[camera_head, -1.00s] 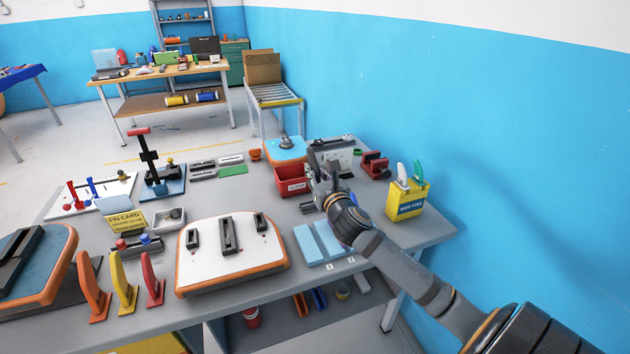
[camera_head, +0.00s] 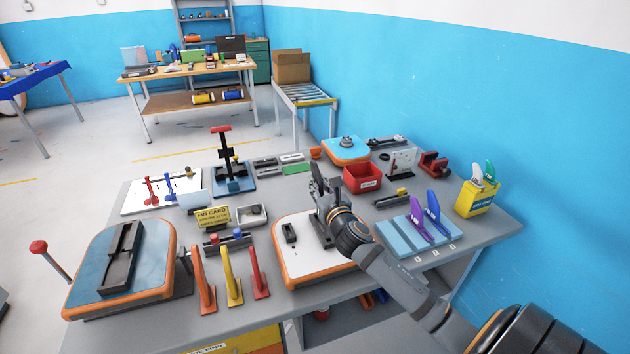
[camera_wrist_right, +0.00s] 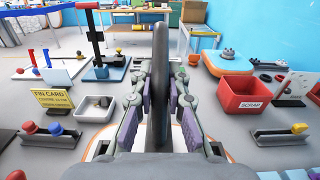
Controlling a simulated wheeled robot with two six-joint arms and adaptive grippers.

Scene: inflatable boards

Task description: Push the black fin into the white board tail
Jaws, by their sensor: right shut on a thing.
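My right gripper (camera_head: 322,200) is over the white board tail (camera_head: 300,268), near its middle black fin box. In the right wrist view the gripper (camera_wrist_right: 160,100) is shut on the black fin (camera_wrist_right: 160,75), which stands upright and edge-on between the two jaws. The board has an orange rim and black boxes on top; a small left box (camera_head: 289,232) shows, and my arm hides the right part. The fin's lower end is hidden, so I cannot tell how far it sits in the middle box. My left gripper is not in view.
A light blue rack (camera_head: 395,240) with purple and blue fins stands right of the board. Orange, yellow and red fins (camera_head: 233,280) stand front left. A red scrap bin (camera_head: 362,178) and a yellow fin card (camera_head: 212,217) are behind. A blue board (camera_head: 80,268) is at left.

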